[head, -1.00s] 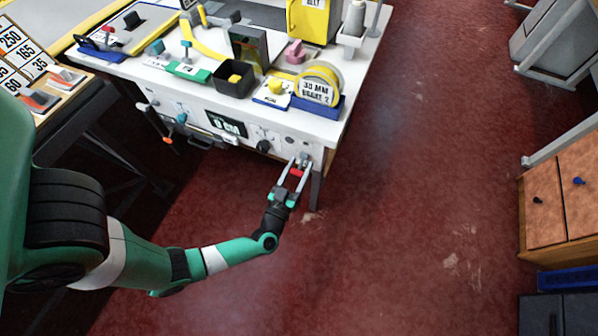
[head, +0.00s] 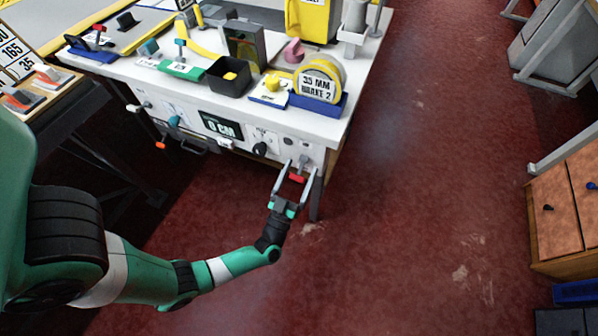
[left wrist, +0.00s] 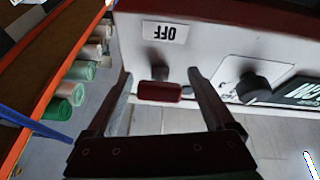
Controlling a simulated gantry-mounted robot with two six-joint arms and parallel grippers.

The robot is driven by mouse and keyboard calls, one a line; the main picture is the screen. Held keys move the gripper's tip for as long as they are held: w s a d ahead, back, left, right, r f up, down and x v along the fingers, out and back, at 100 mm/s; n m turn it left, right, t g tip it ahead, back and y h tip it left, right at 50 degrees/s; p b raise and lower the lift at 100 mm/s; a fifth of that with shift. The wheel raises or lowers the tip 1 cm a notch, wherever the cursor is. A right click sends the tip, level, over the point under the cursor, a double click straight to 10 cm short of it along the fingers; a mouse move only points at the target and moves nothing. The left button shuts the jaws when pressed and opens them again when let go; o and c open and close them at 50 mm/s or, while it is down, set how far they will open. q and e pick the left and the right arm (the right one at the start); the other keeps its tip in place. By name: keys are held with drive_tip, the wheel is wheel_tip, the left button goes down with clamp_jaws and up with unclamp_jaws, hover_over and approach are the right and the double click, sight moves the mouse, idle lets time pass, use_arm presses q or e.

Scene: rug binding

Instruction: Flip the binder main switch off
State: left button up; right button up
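The main switch has a red handle (head: 297,178) at the right end of the white bench's front panel. In the left wrist view the red handle (left wrist: 160,91) sits on a short stem below an upside-down OFF label (left wrist: 165,33). My left gripper (head: 300,168) is open, its fingers pointing at the panel with the red handle between them. In the left wrist view a gap shows on each side of the handle, wider on the right. Whether a fingertip touches the panel is unclear. My right gripper is in neither view.
The panel also carries a black knob (head: 260,149) and a display (head: 222,126). A tape roll marked 35 MM (head: 319,82) and a black bin (head: 228,77) stand on the bench. The red floor right of the bench is clear up to a wooden cabinet (head: 562,215).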

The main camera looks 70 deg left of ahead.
use_arm(q)
drive_tip(key=v, duration=1.1)
drive_tip(key=shift+s+d+p, duration=0.2)
drive_tip(key=shift+p, duration=0.1)
